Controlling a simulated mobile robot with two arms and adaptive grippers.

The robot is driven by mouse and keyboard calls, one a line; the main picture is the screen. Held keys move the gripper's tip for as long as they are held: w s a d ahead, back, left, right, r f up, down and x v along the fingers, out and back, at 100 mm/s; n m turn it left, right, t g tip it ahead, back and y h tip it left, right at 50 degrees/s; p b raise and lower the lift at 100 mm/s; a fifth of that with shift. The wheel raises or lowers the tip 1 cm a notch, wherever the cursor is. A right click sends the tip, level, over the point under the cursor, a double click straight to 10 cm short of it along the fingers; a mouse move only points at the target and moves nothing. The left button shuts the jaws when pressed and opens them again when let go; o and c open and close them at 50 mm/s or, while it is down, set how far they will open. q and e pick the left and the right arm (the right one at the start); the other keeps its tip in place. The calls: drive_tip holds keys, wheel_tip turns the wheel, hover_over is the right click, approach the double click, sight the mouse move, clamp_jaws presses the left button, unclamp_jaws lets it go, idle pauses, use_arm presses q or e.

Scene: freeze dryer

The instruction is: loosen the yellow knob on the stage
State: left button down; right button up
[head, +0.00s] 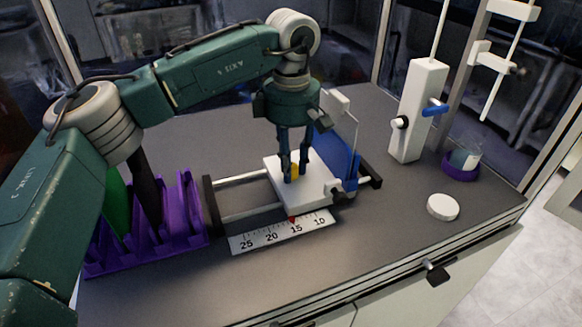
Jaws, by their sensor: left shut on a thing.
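The white stage (308,194) sits on two rails toward the right end of a black-ended slide frame (211,203). The yellow knob (295,170) stands on top of the stage, and only a small part of it shows between my fingers. My left gripper (294,172) points straight down from above, with its two dark fingers shut on the knob from both sides. A white scale (282,232) lies in front of the stage, with numbers from 25 to 10. A red pointer (292,219) at the stage's front edge is near 15. My right gripper is not in view.
A purple rack (185,215) with green and dark items stands at the left. A blue part with a clear plate (350,165) stands right behind the stage. A white stand (418,110), a beaker in a purple holder (462,165) and a white disc (443,207) are at the right. The front counter is clear.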

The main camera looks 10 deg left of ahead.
use_arm(q)
drive_tip(key=n+b, duration=0.1)
drive_tip(key=n, duration=0.4)
drive_tip(key=shift+d+n, duration=0.1)
drive_tip(key=shift+n, duration=0.3)
drive_tip(key=shift+r, duration=0.1)
idle(0.3)
drive_tip(key=c, duration=1.5)
unclamp_jaws()
drive_tip(key=shift+o, duration=0.2)
wheel_tip(320, 180, up, 12)
